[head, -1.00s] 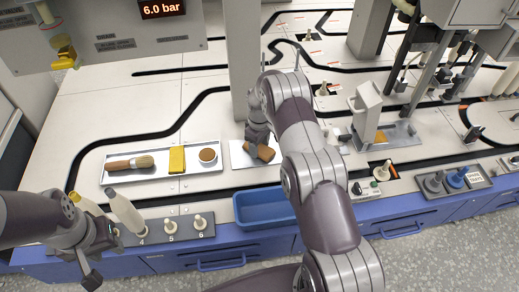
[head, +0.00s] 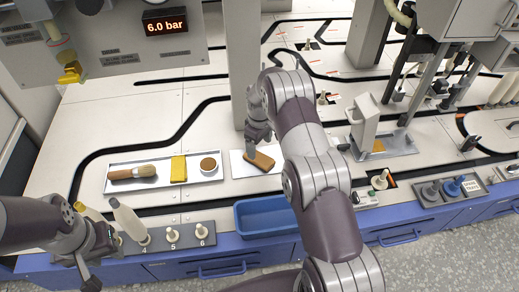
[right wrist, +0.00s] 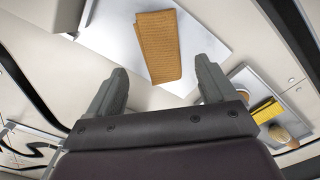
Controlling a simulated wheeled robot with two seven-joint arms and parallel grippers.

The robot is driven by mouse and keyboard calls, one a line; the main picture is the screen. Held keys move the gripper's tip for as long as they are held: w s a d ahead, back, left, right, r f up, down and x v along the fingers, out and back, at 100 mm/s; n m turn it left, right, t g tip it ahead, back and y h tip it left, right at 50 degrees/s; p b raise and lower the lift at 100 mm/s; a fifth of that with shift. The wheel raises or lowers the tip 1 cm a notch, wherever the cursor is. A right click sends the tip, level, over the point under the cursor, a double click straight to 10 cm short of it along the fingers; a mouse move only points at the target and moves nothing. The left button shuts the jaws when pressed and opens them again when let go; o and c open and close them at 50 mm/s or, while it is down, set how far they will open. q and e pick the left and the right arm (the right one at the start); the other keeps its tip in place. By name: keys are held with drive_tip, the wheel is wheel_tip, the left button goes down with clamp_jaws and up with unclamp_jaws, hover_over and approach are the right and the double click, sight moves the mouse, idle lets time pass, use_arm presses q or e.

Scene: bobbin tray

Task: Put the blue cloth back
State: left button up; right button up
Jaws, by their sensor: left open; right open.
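No blue cloth shows in either view. A flat orange-brown piece (head: 259,162), like a folded cloth or pad, lies on a white sheet (head: 238,168) right of the tray. My right gripper (head: 254,143) is just above it. In the right wrist view the brown piece (right wrist: 158,46) lies beyond the fingertips of my open, empty right gripper (right wrist: 158,80). My left gripper (head: 88,274) is open at the lower left, by the front edge; its fingers are partly hard to make out.
A white tray (head: 110,187) holds a brush (head: 132,173), a yellow folded piece (head: 179,168) and a small round brown-topped pot (head: 208,164). A blue bin (head: 262,226) stands in front of the sheet. Numbered pegs (head: 172,236) stand at the front left. A grey post rises behind my right gripper.

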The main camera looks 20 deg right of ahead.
sight(259, 157)
drive_tip(key=s+a+r+m+p, duration=0.1)
drive_tip(key=s+a+r, duration=0.15)
drive_tip(key=r, duration=0.45)
drive_tip(key=s+a+r+m+p, duration=0.1)
drive_tip(key=s+r, duration=0.2)
drive_tip(key=r, duration=0.4)
use_arm(q)
wheel_tip(259, 157, up, 3)
drive_tip(key=shift+f, duration=0.15)
use_arm(e)
drive_tip(key=s+a+r+m, duration=0.2)
drive_tip(key=s, duration=0.9)
drive_tip(key=s+a+r+m+t, duration=0.1)
drive_tip(key=s+a+r, duration=0.2)
drive_tip(key=s, duration=0.7)
drive_tip(key=shift+s+a+r+m, duration=0.3)
drive_tip(key=shift+s+a+m, duration=0.05)
drive_tip(key=shift+m, duration=0.05)
